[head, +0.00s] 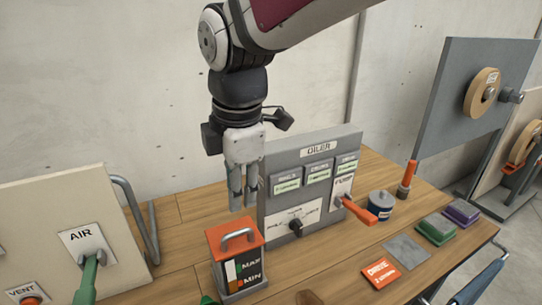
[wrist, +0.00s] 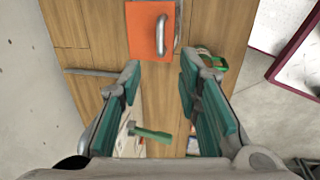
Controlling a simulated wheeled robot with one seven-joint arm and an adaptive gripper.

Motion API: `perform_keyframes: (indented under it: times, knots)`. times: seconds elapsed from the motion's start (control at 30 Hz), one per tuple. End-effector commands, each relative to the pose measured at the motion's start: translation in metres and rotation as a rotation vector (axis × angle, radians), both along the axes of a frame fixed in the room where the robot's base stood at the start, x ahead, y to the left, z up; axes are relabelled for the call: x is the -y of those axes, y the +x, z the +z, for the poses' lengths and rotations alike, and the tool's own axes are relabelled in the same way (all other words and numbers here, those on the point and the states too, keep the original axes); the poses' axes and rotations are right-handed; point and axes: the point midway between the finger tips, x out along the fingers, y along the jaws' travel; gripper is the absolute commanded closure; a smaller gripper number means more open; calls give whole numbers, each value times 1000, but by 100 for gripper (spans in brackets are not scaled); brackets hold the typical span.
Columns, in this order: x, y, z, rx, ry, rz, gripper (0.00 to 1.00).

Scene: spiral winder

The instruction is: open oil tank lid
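The oil tank (head: 240,272) is a small box with a MAX/MIN level window on its front, standing on the wooden table. Its orange lid (head: 222,233) lies on top, with a grey bar handle (head: 238,236). The wrist view shows the lid (wrist: 143,40) and handle (wrist: 162,35) beyond my fingertips, near the top edge. My gripper (head: 243,208) points down and hangs above and slightly behind the tank, apart from it. In the wrist view my gripper (wrist: 160,70) has its two fingers spread with nothing between them.
The grey oiler panel (head: 312,147) with an orange pump lever (head: 358,211) stands close right of the tank. The AIR panel (head: 60,225) with a green lever (head: 88,275) is at left.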

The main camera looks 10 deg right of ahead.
Motion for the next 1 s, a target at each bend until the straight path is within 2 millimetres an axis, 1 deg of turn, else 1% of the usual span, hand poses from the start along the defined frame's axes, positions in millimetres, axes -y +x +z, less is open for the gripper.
perform_keyframes:
  times: [0.03,0.1,0.2,0.47,0.6,0.8,1.0]
  knots:
    - [0,-1,10,4,1,0,69]
    - [1,-4,22,5,2,-3,69]
    - [22,-11,20,13,27,-148,69]
    - [65,-31,20,40,101,-491,69]
    - [86,-44,18,54,148,-682,69]
    - [110,-62,13,70,210,-921,69]
    - [122,-72,9,79,249,-1054,69]
